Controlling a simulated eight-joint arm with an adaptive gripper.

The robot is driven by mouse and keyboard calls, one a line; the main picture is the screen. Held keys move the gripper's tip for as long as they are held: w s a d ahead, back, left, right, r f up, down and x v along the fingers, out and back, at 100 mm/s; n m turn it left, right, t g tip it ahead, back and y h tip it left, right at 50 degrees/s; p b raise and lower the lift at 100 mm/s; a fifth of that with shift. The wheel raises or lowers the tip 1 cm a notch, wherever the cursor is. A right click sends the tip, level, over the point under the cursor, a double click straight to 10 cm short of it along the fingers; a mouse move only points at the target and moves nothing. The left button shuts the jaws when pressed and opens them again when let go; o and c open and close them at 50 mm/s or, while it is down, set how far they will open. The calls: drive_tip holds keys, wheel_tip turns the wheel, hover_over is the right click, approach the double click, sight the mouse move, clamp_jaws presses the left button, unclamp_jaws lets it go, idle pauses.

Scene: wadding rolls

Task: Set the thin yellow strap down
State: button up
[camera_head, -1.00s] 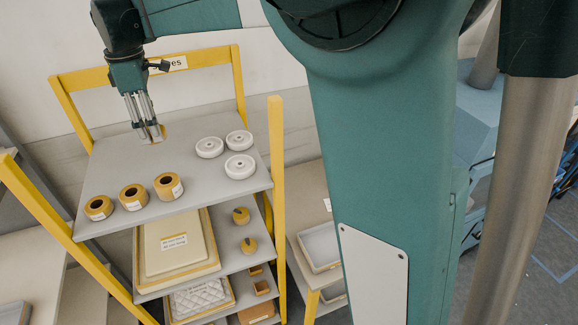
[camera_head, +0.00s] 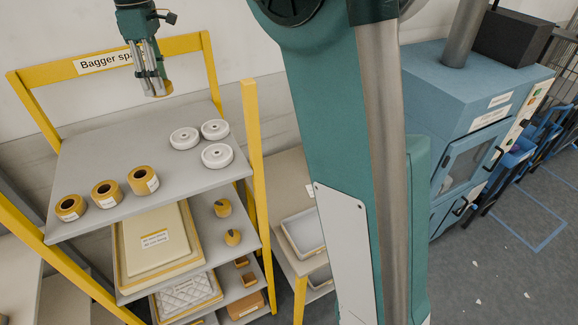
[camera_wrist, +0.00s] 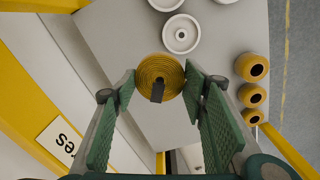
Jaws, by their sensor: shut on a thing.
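The thin yellow strap is a flat yellow coil. It shows at my fingertips in the head view (camera_head: 162,88) and between the fingers in the wrist view (camera_wrist: 158,73). A dark tab (camera_wrist: 157,91) shows on its near side. My gripper (camera_head: 155,92) is shut on it and holds it above the back part of the grey top shelf (camera_head: 130,150). The coil looks clear of the shelf surface. Part of it is hidden behind the fingers in the head view.
Several yellow-brown rolls (camera_head: 106,193) stand along the shelf's front left. White rolls (camera_head: 217,155) stand at its right. Yellow posts (camera_head: 254,130) and a labelled crossbar (camera_head: 105,62) frame the rack. The shelf's middle is clear. Lower shelves hold trays (camera_head: 155,240) and small yellow items.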

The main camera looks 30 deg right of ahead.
drive_tip(key=w+d+m+b, duration=0.35)
drive_tip(key=d+m, duration=0.25)
drive_tip(key=d, duration=1.7)
drive_tip(key=w+d+m+b, duration=0.35)
drive_tip(key=d+m, duration=0.25)
drive_tip(key=d, duration=1.8)
wheel_tip(320, 180, down, 44)
drive_tip(key=shift+a, duration=0.25)
drive_tip(key=shift+w+f, duration=0.1)
drive_tip(key=shift+f, duration=0.05)
drive_tip(key=shift+f, duration=3)
drive_tip(key=shift+f, duration=1.85)
drive_tip(key=shift+f, duration=0.2)
